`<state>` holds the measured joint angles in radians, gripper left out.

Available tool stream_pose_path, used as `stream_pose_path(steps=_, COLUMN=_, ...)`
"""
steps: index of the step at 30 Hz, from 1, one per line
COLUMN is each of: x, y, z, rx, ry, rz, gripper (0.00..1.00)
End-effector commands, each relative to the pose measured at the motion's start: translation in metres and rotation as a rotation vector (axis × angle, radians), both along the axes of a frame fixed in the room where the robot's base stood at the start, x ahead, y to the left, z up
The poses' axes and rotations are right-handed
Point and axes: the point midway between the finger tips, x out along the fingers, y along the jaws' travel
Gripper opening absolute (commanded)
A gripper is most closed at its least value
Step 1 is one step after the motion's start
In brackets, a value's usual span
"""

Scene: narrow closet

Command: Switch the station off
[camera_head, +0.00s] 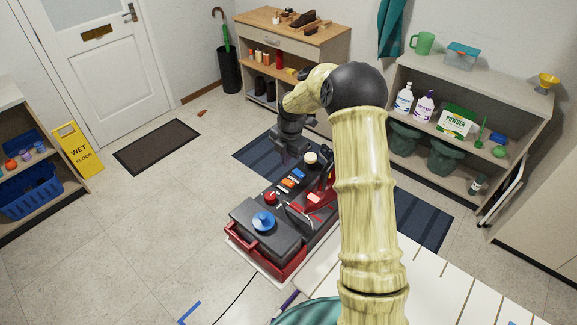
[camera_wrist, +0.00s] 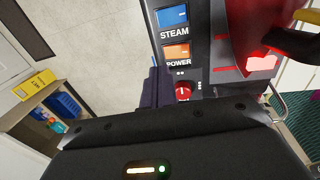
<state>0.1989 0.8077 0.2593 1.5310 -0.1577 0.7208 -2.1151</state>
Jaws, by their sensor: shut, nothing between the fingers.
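In the head view the orange switch (camera_head: 287,183) and red knob (camera_head: 270,198) also show. My gripper (camera_head: 285,157) is shut and empty, above the far end of the station, apart from the switches.
A shelf with bottles (camera_head: 403,100) and a powder box (camera_head: 457,121) stands right. A wooden-topped cabinet (camera_head: 265,32) is behind. A yellow wet-floor sign (camera_head: 77,149) and shelf are left. A slatted white surface (camera_head: 430,290) lies front right. Floor left of the station is mostly clear.

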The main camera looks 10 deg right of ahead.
Motion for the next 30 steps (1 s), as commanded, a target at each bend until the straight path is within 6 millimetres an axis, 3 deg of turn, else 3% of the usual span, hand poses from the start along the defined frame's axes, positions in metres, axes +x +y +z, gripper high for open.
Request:
stream_pose_path(steps=9, x=0.009, y=0.003, z=0.054, rx=0.001, ry=-0.004, rz=-0.007, gripper=0.0)
stream_pose_path(steps=13, x=0.012, y=0.004, z=0.069, rx=0.001, ry=-0.001, rz=-0.007, gripper=0.0)
stream_pose_path(steps=30, x=0.011, y=0.006, z=0.076, rx=0.0, ry=0.002, rz=-0.01, gripper=0.0)
